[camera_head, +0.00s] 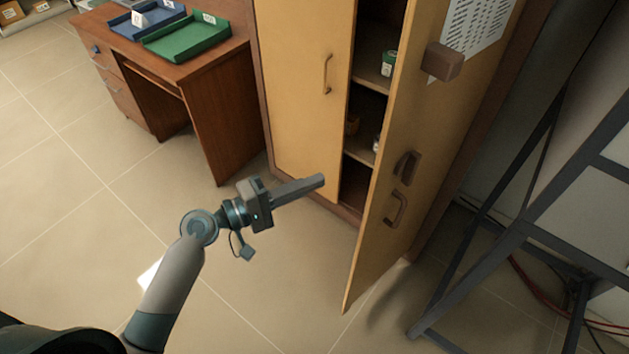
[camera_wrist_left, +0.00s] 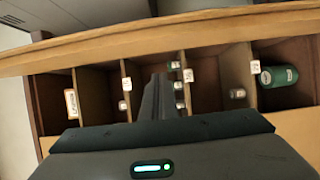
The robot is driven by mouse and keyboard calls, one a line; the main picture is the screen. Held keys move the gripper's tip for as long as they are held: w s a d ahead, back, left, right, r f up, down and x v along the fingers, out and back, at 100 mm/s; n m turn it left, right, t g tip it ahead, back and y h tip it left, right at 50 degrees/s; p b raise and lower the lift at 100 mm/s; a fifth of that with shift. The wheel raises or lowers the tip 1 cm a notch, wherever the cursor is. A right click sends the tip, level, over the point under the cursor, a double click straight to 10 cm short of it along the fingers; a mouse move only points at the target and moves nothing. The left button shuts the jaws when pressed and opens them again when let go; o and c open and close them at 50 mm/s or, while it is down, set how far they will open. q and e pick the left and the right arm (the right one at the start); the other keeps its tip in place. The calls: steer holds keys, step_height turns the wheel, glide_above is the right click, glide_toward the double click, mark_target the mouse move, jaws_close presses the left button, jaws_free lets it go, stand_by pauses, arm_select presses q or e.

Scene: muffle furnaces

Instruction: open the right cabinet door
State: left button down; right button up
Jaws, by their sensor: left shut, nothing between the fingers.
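The cabinet's right door (camera_head: 425,130) stands ajar, swung outward, with dark shelves showing in the gap beside it. Its outer face carries a brown handle (camera_head: 399,208), a brown block and a paper sheet. The left door (camera_head: 303,90) is shut and has its own handle (camera_head: 327,74). My left gripper (camera_head: 318,181) is shut and empty, in front of the cabinet, pointing right toward the gap. In the left wrist view its fingers (camera_wrist_left: 157,98) point at the shelf compartments (camera_wrist_left: 205,85). My right gripper is not in view.
A wooden desk (camera_head: 215,100) with a green tray (camera_head: 187,38) and a blue tray (camera_head: 140,22) stands left of the cabinet. A dark metal frame (camera_head: 500,250) stands close on the right. Small containers (camera_head: 388,63) sit on the cabinet shelves.

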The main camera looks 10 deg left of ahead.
arm_select(q)
steer(key=w+d+p, duration=0.2)
steer(key=d+p, duration=0.3)
steer(key=d, duration=0.4)
steer(key=shift+w+d, duration=0.4)
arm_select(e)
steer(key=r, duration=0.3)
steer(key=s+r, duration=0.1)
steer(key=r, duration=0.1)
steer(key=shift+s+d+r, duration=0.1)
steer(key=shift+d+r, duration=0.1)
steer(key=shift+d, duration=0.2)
arm_select(q)
steer(key=s+d+n+t+y+p, duration=0.1)
steer(key=s+d+p, duration=0.1)
steer(key=s+d, duration=0.4)
steer(key=d, duration=0.2)
steer(key=shift+s+d, duration=0.2)
steer(key=shift+d, duration=0.1)
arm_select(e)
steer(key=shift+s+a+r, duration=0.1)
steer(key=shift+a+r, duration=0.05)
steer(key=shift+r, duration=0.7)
